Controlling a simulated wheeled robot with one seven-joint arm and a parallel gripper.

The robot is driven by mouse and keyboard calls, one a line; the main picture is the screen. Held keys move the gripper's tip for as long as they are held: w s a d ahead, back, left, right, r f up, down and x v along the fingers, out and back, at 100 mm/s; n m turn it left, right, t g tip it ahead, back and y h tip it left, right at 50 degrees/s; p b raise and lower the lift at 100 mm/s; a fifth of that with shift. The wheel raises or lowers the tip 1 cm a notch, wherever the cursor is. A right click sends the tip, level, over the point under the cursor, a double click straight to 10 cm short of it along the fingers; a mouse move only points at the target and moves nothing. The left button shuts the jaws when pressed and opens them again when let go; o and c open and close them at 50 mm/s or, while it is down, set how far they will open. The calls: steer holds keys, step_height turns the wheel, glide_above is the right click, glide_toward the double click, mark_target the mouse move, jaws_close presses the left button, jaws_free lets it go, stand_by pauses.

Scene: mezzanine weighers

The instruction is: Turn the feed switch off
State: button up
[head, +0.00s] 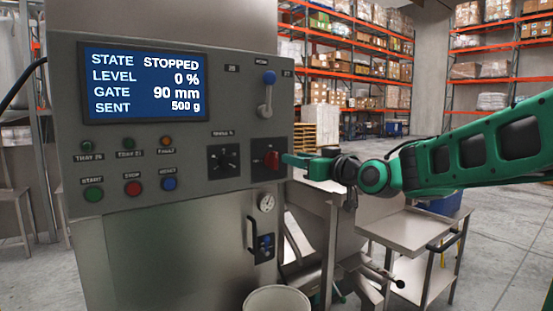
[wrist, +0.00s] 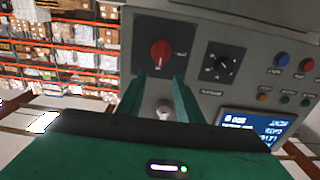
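A red rotary switch (head: 266,160) sits on a black plate at the right edge of the grey control panel (head: 235,190). It also shows in the wrist view (wrist: 161,52), where the panel appears upside down. Its small lettering is too blurred to read, so I cannot confirm it is the feed switch. My gripper (head: 287,159) is just right of the switch in the head view. In the wrist view its fingers (wrist: 160,82) stand apart with nothing between the tips. The switch lies just beyond them; I cannot see contact.
The screen (head: 144,84) reads STOPPED, level 0 %, gate 90 mm, sent 500 g. A black dial (head: 224,161) is left of the switch; a blue-knobbed lever (head: 267,95) is above. Several buttons and lamps line the left. A white bucket (head: 277,299) and steel table (head: 410,222) stand below.

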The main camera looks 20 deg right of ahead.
mark_target(275, 154)
steer(key=x, duration=0.9)
steer(key=shift+f, duration=0.1)
jaws_close()
steer(key=shift+s+a, duration=0.1)
steer(key=shift+a, duration=0.25)
steer(key=shift+d+n, duration=0.2)
steer(key=shift+n, duration=0.1)
